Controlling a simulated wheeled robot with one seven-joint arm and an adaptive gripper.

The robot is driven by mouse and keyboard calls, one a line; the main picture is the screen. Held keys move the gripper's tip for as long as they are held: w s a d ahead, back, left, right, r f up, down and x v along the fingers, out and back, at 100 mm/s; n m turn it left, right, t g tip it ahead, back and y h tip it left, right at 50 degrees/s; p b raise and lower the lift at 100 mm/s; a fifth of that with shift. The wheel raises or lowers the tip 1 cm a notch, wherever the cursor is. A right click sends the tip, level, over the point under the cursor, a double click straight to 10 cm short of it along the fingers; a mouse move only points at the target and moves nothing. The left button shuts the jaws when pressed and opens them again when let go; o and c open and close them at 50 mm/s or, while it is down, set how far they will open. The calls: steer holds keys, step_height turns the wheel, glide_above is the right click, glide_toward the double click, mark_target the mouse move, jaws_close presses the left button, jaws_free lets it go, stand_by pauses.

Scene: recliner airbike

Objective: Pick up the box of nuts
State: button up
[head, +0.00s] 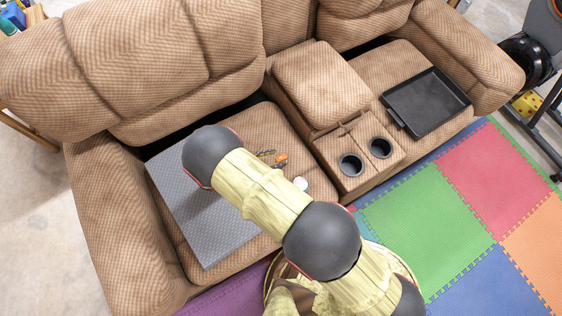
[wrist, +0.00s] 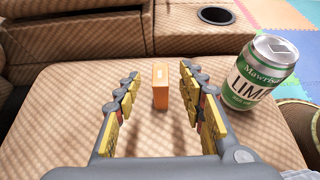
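The box of nuts is a small orange box (wrist: 160,88) standing upright on the tan seat cushion. In the wrist view it is centred between the fingertips of my gripper (wrist: 160,73), with a gap on each side. The gripper is open, with yellow pads on both fingers, and holds nothing. How far the box reaches in between the fingers is hard to tell. In the head view a small orange patch (head: 282,158), apparently the box, shows beside the dark finger parts of my gripper (head: 267,155). My arm hides most of the gripper there.
A green and white lime can (wrist: 254,80) stands close to the right of my gripper. A grey textured slab (head: 200,225) lies on the left of the seat. The console has two cup holders (head: 351,164). A black tray (head: 428,102) rests on the right seat.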

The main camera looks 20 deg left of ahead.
mark_target(280, 158)
steer(key=b+x, duration=0.1)
steer(key=x, duration=0.3)
steer(key=shift+f+b, duration=0.2)
steer(key=shift+b, duration=0.15)
steer(key=shift+r, duration=0.1)
steer(key=shift+c, duration=1.2)
steer(key=c, duration=0.7)
jaws_close()
